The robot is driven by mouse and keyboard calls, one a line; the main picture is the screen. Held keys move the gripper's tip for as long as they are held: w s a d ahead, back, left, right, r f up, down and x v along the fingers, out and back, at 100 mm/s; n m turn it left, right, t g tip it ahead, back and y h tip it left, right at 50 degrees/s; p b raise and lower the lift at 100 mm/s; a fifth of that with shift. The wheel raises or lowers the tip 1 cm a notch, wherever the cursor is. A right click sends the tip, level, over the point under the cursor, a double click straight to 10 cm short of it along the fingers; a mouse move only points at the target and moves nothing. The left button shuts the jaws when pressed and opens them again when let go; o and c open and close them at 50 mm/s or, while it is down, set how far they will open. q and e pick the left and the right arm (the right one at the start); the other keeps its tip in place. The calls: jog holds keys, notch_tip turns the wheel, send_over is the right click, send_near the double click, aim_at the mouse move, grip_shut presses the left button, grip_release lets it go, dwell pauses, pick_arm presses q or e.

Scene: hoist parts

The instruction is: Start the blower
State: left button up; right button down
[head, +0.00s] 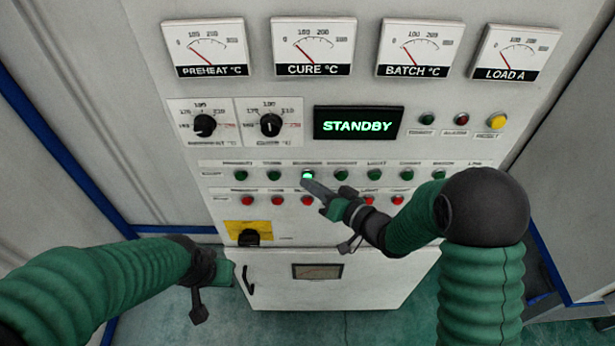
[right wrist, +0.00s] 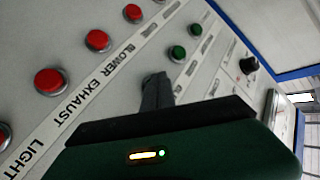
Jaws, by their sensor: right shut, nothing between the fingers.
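The control panel has a row of green buttons above a row of red ones. The third green button from the left (head: 308,175) glows bright; its label looks like BLOWER but is blurred. My right gripper (head: 306,183) is shut and empty, its tips right at the lower edge of that button; I cannot tell whether they touch. In the right wrist view the shut fingers (right wrist: 157,92) point at the panel beside the BLOWER label (right wrist: 118,60) and hide the button beyond them. My left gripper (head: 226,273) is low at the left, its fingers not clear.
The display (head: 358,123) reads STANDBY. Several dial gauges (head: 310,46) line the top, with two black knobs (head: 270,125) below. A yellow-plated black switch (head: 249,236) sits low left. Red buttons (head: 277,201) lie just below my right gripper.

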jog(key=shift+s, duration=0.85)
jog(key=shift+s, duration=2.5)
